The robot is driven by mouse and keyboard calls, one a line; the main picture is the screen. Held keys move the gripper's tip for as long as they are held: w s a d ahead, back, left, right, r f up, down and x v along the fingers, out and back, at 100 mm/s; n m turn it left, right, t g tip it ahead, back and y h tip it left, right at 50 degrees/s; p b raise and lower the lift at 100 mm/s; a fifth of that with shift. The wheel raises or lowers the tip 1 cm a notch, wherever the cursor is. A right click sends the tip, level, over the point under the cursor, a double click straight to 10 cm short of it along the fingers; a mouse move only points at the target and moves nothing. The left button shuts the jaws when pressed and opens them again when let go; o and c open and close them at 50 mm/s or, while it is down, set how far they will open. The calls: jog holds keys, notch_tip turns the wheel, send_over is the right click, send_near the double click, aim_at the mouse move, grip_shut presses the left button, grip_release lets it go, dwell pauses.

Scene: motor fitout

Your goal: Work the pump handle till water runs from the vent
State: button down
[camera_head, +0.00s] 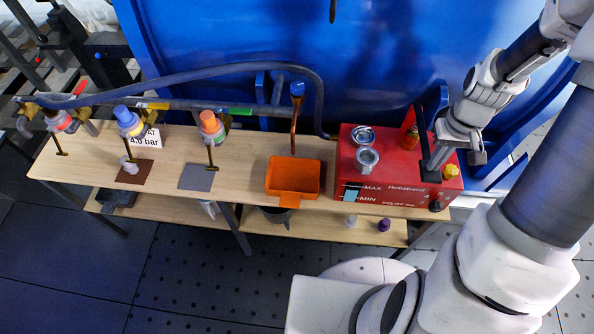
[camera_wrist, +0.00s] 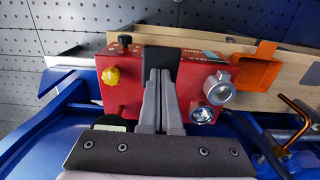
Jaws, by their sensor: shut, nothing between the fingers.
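The red pump box (camera_head: 385,182), marked MAX and MIN, stands at the bench's right end and also shows in the wrist view (camera_wrist: 120,72). A dark upright bar (camera_head: 419,125), which looks like the pump handle, rises beside my gripper (camera_head: 432,165). In the wrist view my gripper (camera_wrist: 160,75) is shut, its fingers together before a black block (camera_wrist: 161,60) on the box; I cannot tell whether they touch it. I see no water running.
A yellow knob (camera_head: 450,171) and a metal filler cup (camera_head: 367,158) sit on the box. Several valves, such as the orange-capped one (camera_head: 209,122), line the bench (camera_head: 255,160) to the left. A blue wall (camera_head: 230,40) stands behind. A grey hose (camera_head: 220,68) runs above the bench.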

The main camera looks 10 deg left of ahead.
jog(key=f+b, duration=0.2)
jog(key=f, duration=0.1)
jog(key=f+b, duration=0.1)
jog(key=shift+w+f, duration=0.15)
jog(key=shift+w, duration=0.1)
jog(key=r+p, duration=0.4)
jog(key=r, duration=0.1)
jog(key=s+r+p, duration=0.1)
jog(key=r+p, duration=0.1)
jog(key=r, duration=0.1)
jog(key=shift+w, duration=0.1)
dwell(0.4)
notch_tip(320, 180, up, 5)
jog(key=p, duration=0.3)
jog(key=shift+p, duration=0.4)
